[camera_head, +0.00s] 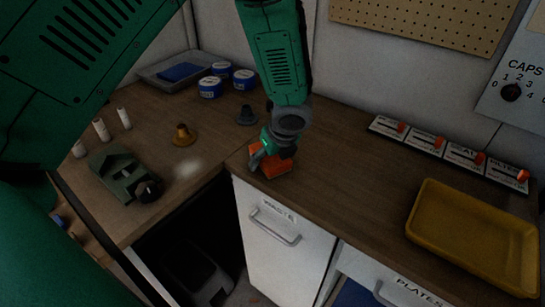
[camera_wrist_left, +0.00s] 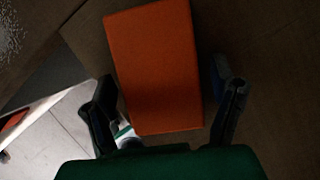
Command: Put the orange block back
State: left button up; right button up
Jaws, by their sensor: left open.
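The orange block (camera_head: 274,170) lies on the wooden counter near its inner corner, above the white WASTE door. My left gripper (camera_head: 268,157) is right over it and partly hides it. In the left wrist view the orange block (camera_wrist_left: 155,65) is large and slightly tilted. The open fingers of my left gripper (camera_wrist_left: 165,100) stand on either side of its near end, with a visible gap at least on the right. My right gripper is not in view.
A yellow tray (camera_head: 470,235) stands on the right counter, with a row of labelled switches (camera_head: 447,150) behind it. A green device (camera_head: 124,176), an orange-brown cone (camera_head: 184,135), a grey cone (camera_head: 246,116) and blue-labelled tins (camera_head: 210,88) stand on the left. The counter between block and yellow tray is clear.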

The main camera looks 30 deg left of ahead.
pick_arm(q)
jog(key=p+v, duration=0.1)
jog(key=v, duration=1.1)
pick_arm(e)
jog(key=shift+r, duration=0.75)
pick_arm(q)
jog(key=shift+s, duration=0.1)
